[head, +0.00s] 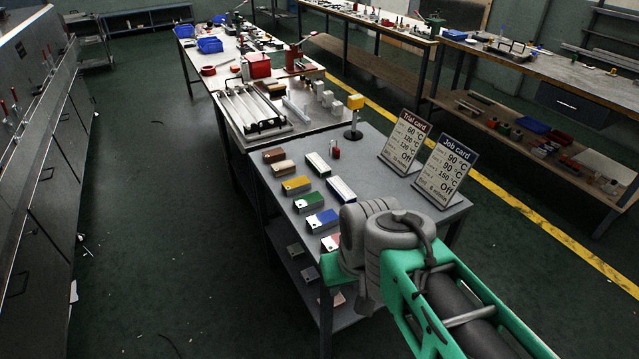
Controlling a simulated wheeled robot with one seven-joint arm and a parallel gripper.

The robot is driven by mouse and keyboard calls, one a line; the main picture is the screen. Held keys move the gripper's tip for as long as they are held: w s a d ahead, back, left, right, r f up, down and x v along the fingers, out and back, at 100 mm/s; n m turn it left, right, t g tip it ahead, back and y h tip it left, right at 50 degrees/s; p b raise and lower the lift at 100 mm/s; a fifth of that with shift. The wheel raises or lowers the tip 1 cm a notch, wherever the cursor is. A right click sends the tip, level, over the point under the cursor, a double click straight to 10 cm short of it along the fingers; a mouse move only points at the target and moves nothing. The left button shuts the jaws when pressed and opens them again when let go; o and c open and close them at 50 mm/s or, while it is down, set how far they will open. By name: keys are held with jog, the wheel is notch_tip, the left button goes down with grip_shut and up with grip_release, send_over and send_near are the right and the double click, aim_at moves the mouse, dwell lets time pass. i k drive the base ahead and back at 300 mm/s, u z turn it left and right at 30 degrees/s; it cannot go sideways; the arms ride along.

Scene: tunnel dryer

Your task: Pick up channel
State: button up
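I cannot tell for sure which piece is the channel. A long, narrow pale bar (297,109) lies on the far table, right of a rack of several parallel light bars (250,108). On the near grey table, two oblong pieces with white tops and dark sides, one farther (318,164) and one nearer (341,189), lie one behind the other. My green and grey arm reaches over the near table's front right part. My gripper's fingers do not show; the arm's own links hide part of the table.
Coloured blocks, including a yellow one (296,185) and a green one (309,202), line the near table's left side. A trial card (405,142) and a job card (446,170) stand at its right. A yellow-topped post (354,103) stands at its back. The left aisle floor is mostly clear.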

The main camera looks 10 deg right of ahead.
aim_at(302, 184)
jog(key=z, duration=0.2)
jog(key=k, duration=0.35)
jog(key=u, duration=1.5)
jog(key=i, duration=2.2)
jog(key=z, duration=0.5)
